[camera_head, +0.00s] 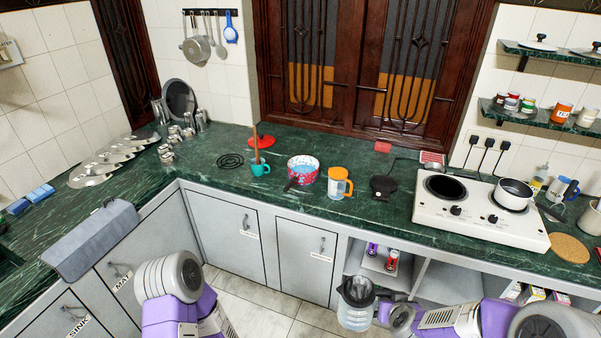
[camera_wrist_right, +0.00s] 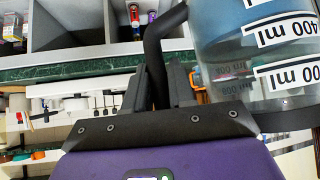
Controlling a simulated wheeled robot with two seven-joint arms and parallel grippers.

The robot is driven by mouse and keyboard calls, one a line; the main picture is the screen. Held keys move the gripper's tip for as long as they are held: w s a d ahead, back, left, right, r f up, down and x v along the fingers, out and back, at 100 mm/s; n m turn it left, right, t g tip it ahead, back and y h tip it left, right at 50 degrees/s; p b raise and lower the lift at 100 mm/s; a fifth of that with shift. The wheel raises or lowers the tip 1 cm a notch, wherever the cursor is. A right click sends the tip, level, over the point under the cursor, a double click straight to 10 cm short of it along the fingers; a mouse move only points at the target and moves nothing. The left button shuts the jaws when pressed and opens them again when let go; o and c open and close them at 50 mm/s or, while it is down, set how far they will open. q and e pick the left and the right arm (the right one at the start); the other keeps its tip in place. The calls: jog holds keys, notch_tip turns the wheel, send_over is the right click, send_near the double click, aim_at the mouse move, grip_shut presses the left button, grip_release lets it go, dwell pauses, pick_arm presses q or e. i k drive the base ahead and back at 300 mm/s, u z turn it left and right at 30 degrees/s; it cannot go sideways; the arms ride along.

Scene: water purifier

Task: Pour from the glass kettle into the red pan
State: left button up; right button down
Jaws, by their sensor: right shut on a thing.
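The glass kettle (camera_head: 356,310) has a black lid and handle and is held in front of the counter, below its top. In the right wrist view the kettle (camera_wrist_right: 235,60) shows ml markings and bluish contents. My right gripper (camera_wrist_right: 172,85) is shut on its black handle (camera_wrist_right: 153,50). The red pan (camera_head: 303,172), red and white patterned with a dark handle, stands on the green counter, left of and behind the kettle; its inside looks blue. My left arm shows at the lower left, but its fingertips are not in view.
An orange-lidded jug (camera_head: 339,184) stands right beside the pan, and a teal mug (camera_head: 260,168) to its left. A red lid (camera_head: 261,146) lies behind. A black appliance (camera_head: 383,187) and white stove (camera_head: 478,212) are to the right. The counter's front edge lies between kettle and pan.

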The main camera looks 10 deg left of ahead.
aim_at(302, 170)
jog(key=u, duration=1)
jog(key=i, duration=0.9)
jog(key=u, duration=0.2)
